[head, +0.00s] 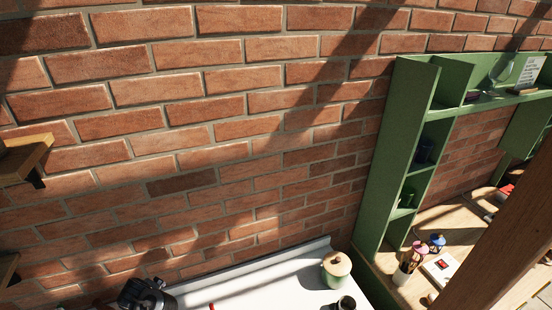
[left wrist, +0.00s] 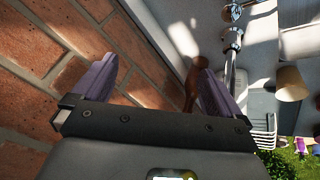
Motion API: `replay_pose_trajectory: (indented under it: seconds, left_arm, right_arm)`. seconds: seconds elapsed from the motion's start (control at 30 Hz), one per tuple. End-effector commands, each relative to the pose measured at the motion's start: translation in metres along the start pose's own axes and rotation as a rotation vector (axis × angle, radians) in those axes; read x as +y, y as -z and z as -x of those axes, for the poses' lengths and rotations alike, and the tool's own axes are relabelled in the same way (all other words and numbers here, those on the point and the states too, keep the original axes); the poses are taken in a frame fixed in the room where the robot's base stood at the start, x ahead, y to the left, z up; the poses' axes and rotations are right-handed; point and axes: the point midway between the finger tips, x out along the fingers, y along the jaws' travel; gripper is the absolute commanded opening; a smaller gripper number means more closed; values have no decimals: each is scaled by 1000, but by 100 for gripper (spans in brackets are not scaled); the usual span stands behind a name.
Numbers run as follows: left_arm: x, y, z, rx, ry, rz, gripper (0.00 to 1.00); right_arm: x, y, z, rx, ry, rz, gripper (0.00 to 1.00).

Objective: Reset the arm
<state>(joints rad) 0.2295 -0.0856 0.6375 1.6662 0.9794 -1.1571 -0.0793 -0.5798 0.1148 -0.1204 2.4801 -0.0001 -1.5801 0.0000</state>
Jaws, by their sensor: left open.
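My left gripper (left wrist: 157,68) shows in the left wrist view with its two purple fingers wide apart. It is open, and nothing is clamped between the fingers. A brown, rounded object (left wrist: 194,82) shows beside and partly behind the right-hand finger; I cannot tell what it is or whether it touches. The brick wall (left wrist: 55,35) fills the left of that view. In the head view I cannot make out either gripper for sure. My right gripper is in neither view.
In the head view, a white counter (head: 255,285) holds a lidded green canister (head: 336,271) and dark objects (head: 146,296). A green shelf (head: 401,150) stands right; a wooden ledge (head: 22,158) is left. The wrist view shows a metal tap (left wrist: 231,42) and white rack (left wrist: 263,128).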

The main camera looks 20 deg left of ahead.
Motion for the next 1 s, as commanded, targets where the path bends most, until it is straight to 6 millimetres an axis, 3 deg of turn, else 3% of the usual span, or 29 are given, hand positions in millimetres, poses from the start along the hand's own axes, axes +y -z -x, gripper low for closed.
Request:
replay_pose_trajectory:
  seconds: [0.1, 0.17, 0.23, 0.4, 0.5, 0.7, 1.0]
  left_arm:
    - [16, -20, 38, 31, -109, -364, 100]
    - [21, -47, 59, 20, -155, -557, 100]
    - [18, -87, 84, -9, -201, -784, 100]
    - [-19, -183, 141, -114, -280, -1230, 100]
    - [-46, -222, 169, -170, -313, -1410, 100]
    - [-85, -264, 207, -244, -357, -1622, 100]
    - [-98, -276, 219, -268, -372, -1687, 100]
  right_arm:
    - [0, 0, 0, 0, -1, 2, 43]
    - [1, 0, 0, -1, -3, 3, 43]
    - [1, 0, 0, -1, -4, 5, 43]
    - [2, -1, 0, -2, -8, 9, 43]
    - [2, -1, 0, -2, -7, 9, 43]
    - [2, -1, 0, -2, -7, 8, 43]
    - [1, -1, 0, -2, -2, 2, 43]
